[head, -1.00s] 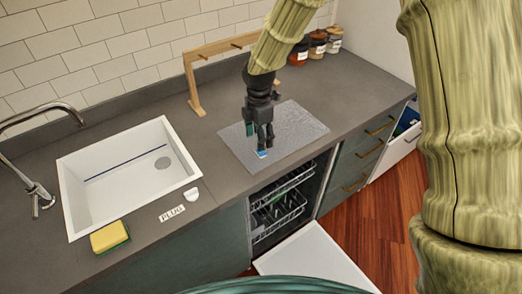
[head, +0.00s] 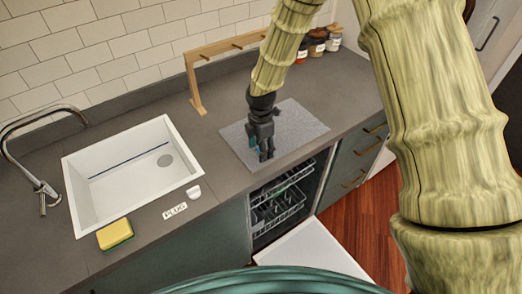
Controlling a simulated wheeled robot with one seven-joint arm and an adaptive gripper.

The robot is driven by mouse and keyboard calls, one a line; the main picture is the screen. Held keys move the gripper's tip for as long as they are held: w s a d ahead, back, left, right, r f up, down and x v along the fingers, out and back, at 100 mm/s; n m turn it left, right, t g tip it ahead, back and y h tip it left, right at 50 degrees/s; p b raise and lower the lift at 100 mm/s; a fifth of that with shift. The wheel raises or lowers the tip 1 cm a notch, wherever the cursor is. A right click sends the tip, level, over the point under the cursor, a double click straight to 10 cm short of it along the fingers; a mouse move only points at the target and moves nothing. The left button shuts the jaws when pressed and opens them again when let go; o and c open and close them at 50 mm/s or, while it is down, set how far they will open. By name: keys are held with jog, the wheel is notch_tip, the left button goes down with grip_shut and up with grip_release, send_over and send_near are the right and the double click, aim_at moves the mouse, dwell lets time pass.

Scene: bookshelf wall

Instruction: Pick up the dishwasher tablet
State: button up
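My gripper (head: 265,156) is dark and points down over the grey speckled mat (head: 294,121) on the counter. Its fingertips are low, at or close to the mat's surface near its front part. The dishwasher tablet, a small blue and white piece seen under the fingers earlier, does not show clearly now. The fingers hide the spot where it lay. I cannot tell whether the fingers are closed on it or apart around it.
The white sink (head: 80,196) with its faucet (head: 40,187) is at left, with a yellow sponge (head: 115,234) in front. A wooden rack (head: 194,85) and several jars (head: 317,42) stand behind. The dishwasher's open door (head: 312,252) is below the counter.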

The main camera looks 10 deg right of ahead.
jog(key=c, duration=0.8)
jog(key=shift+c, duration=0.2)
